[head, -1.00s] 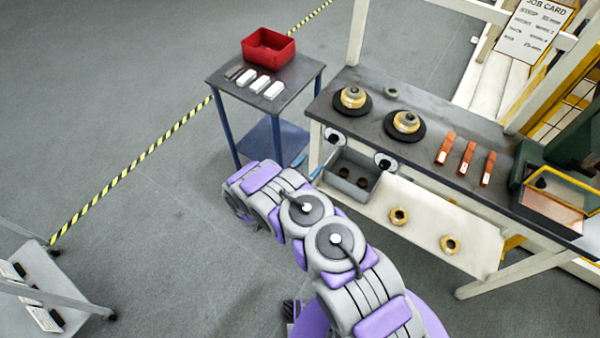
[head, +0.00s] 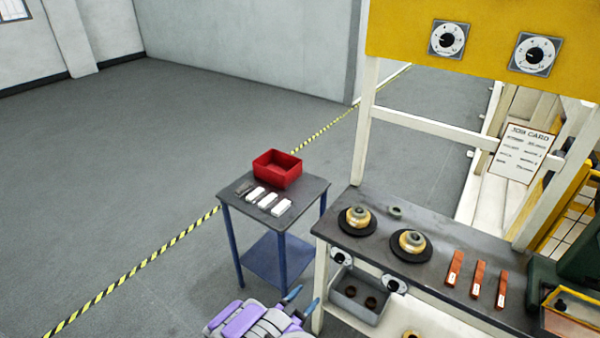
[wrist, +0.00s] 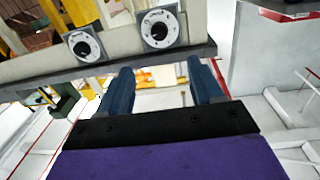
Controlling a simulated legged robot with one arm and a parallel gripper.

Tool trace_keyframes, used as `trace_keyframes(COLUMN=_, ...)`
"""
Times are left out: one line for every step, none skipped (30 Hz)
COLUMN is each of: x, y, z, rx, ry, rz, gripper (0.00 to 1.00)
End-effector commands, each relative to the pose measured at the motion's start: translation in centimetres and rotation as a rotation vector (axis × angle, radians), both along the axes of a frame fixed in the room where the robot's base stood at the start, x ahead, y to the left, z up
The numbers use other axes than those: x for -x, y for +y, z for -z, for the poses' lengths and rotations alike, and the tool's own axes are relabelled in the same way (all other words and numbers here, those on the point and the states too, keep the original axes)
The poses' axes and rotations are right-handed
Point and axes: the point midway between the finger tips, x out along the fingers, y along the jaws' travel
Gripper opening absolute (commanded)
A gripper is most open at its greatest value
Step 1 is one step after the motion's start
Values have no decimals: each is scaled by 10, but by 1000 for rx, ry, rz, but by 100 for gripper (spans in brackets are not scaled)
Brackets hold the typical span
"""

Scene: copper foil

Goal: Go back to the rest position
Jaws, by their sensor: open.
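My gripper (head: 299,303) shows at the bottom of the head view, its two blue fingers just left of the workbench's front leg and below the small side table. In the wrist view my gripper (wrist: 165,90) has its two blue fingers wide apart with nothing held between them. My arm is grey and purple, and most of it is below the frame in the head view. The workbench (head: 440,275) has a dark top and stands to the right of my gripper.
The side table (head: 300,190) carries a red bin (head: 277,168) and several small blocks. The bench holds two brass pieces on black discs, a job card (head: 522,150) behind and copper strips (head: 478,279). A grey bin (head: 357,295) hangs below. Open floor (head: 120,190) lies left.

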Motion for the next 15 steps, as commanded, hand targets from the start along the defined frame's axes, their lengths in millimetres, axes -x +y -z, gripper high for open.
trace_keyframes(x=-1, y=0, z=-1, rx=-3, ry=1, rz=0, gripper=66)
trace_keyframes(x=-3, y=0, z=-1, rx=-8, ry=3, rz=-1, gripper=66)
trace_keyframes(x=-6, y=1, z=-3, rx=-18, ry=7, rz=-4, gripper=66)
trace_keyframes(x=-10, y=2, z=-5, rx=-30, ry=11, rz=-8, gripper=66)
trace_keyframes(x=-15, y=4, z=-7, rx=-45, ry=16, rz=-14, gripper=66)
trace_keyframes(x=-22, y=6, z=-11, rx=-67, ry=25, rz=-21, gripper=66)
trace_keyframes(x=-28, y=8, z=-14, rx=-88, ry=36, rz=-29, gripper=66)
trace_keyframes(x=-35, y=10, z=-18, rx=-113, ry=48, rz=-38, gripper=66)
trace_keyframes(x=-46, y=13, z=-25, rx=-146, ry=61, rz=-53, gripper=66)
trace_keyframes(x=-53, y=16, z=-29, rx=-172, ry=76, rz=-65, gripper=66)
trace_keyframes(x=-60, y=18, z=-33, rx=-196, ry=92, rz=-78, gripper=66)
trace_keyframes(x=-69, y=21, z=-41, rx=-228, ry=110, rz=-95, gripper=66)
trace_keyframes(x=-75, y=23, z=-45, rx=-251, ry=128, rz=-108, gripper=66)
trace_keyframes(x=-80, y=25, z=-51, rx=-273, ry=142, rz=-120, gripper=66)
trace_keyframes(x=-88, y=29, z=-58, rx=-305, ry=163, rz=-139, gripper=66)
